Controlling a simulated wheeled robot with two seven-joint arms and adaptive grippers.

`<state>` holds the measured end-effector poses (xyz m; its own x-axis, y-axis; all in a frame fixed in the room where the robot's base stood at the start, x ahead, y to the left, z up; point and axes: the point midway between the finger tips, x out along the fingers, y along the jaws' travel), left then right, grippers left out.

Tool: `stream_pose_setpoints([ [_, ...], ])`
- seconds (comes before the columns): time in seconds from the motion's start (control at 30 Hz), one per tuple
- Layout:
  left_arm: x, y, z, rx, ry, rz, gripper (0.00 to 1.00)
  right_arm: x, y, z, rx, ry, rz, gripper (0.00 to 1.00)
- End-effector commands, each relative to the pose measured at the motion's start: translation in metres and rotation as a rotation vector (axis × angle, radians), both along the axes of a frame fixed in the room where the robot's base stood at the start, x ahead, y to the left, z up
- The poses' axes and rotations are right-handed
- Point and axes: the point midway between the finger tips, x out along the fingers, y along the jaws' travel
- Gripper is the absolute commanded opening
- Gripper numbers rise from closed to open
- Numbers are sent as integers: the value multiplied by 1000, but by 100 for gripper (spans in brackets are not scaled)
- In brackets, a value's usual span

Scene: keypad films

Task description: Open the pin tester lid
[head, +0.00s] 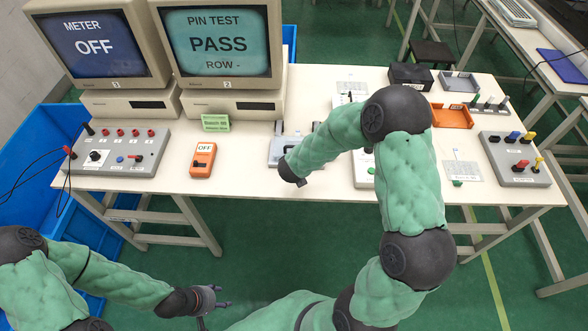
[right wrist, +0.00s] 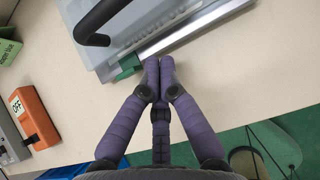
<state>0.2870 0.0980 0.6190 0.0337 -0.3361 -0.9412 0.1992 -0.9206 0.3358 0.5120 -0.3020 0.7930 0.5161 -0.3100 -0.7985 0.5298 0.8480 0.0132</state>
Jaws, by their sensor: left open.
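The pin tester (head: 280,158) is a grey device at the table's front edge, partly hidden behind my right arm. In the right wrist view its grey top (right wrist: 135,25) fills the upper part, with raised lettering, a black bar handle (right wrist: 95,18) and a silver front strip (right wrist: 195,32). Whether the lid is fully down is hard to tell. My right gripper (right wrist: 159,64) has its purple fingertips together at the front edge, beside a small green piece (right wrist: 128,67); I see nothing between them. My left gripper (head: 218,297) is open and empty, low in front of the table.
The right monitor (head: 220,42) reads PIN TEST PASS, ROW -; the left one (head: 95,45) reads METER OFF. An orange OFF meter (head: 202,160) lies left of the tester. A grey meter panel (head: 118,150) stands farther left. An orange tray (head: 452,117) and a terminal box (head: 512,160) stand right.

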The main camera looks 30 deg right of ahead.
Motion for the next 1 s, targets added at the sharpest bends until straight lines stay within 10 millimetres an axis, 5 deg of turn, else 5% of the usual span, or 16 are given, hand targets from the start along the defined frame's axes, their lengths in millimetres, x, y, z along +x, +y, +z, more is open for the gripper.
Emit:
stream_pose_setpoints([
  [0.03,0,0,-6,0,0,0,53,4,-3,-11,1,2,-3,0],
  [0.33,0,0,5,0,0,0,53,21,-14,24,1,-1,-2,0],
  [1.0,0,0,13,0,0,0,53,22,-14,30,6,9,-1,0],
])
